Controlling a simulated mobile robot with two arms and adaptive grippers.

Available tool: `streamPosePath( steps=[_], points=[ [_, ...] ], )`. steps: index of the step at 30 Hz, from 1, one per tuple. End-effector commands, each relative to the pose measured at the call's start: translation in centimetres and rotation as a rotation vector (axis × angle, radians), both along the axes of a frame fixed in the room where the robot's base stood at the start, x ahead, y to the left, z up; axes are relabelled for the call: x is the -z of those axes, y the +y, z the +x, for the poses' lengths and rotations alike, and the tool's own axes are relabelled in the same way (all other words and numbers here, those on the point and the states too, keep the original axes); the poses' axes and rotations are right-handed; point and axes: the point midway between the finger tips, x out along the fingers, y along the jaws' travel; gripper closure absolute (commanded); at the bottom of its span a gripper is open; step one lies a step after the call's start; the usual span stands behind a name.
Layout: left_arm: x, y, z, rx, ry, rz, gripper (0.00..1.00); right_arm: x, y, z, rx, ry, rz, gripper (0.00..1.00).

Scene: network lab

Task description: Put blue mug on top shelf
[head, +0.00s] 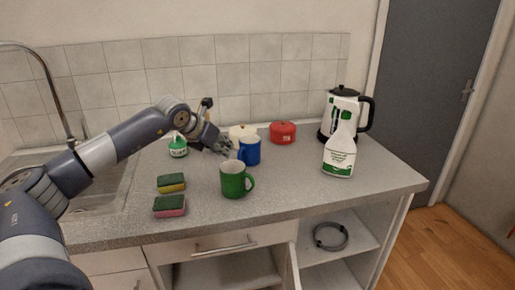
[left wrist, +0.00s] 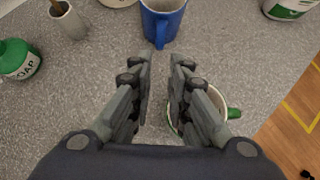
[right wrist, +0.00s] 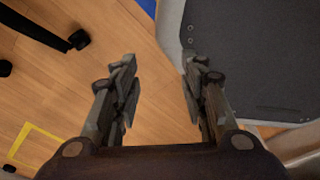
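The blue mug (head: 249,151) stands upright on the grey counter, behind the green mug (head: 233,180). My left gripper (head: 230,148) is just left of the blue mug. In the left wrist view the blue mug (left wrist: 163,22) is ahead of my left gripper (left wrist: 162,57), its handle pointing towards the gap between the fingertips. The fingers are open and empty, and the green mug is partly hidden below the right finger. My right gripper (right wrist: 160,60) is open and empty, away from the counter. An open shelf (head: 352,254) shows in the cabinet under the counter.
A coiled cable (head: 330,237) lies on the shelf. Two sponges (head: 170,206) and a soap bottle (head: 178,146) are on the left. The counter's front right is clear.

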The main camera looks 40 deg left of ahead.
Motion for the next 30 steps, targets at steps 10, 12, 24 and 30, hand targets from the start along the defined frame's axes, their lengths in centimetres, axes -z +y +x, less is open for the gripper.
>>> streamPosePath(
  steps=[10, 12, 24, 30],
  points=[
    [2.4, 0.2, 2.6, 0.001, -0.001, -0.006, 0.83, -0.8, -0.2, -2.5, 0.001, 0.037, -0.004, 0.60],
    [3.1, 0.3, 3.3, 0.000, -0.002, -0.005, 0.83, -1.0, -0.2, -3.4, 0.001, 0.050, -0.005, 0.60],
    [6.3, 0.7, 6.0, 0.001, 0.000, -0.004, 0.83, -2.8, -0.1, -2.1, 0.000, 0.029, -0.002, 0.60],
    [7.8, 0.9, 7.2, 0.001, -0.001, -0.003, 0.83, -3.0, -0.1, -1.4, 0.000, 0.018, -0.001, 0.60]
  ],
)
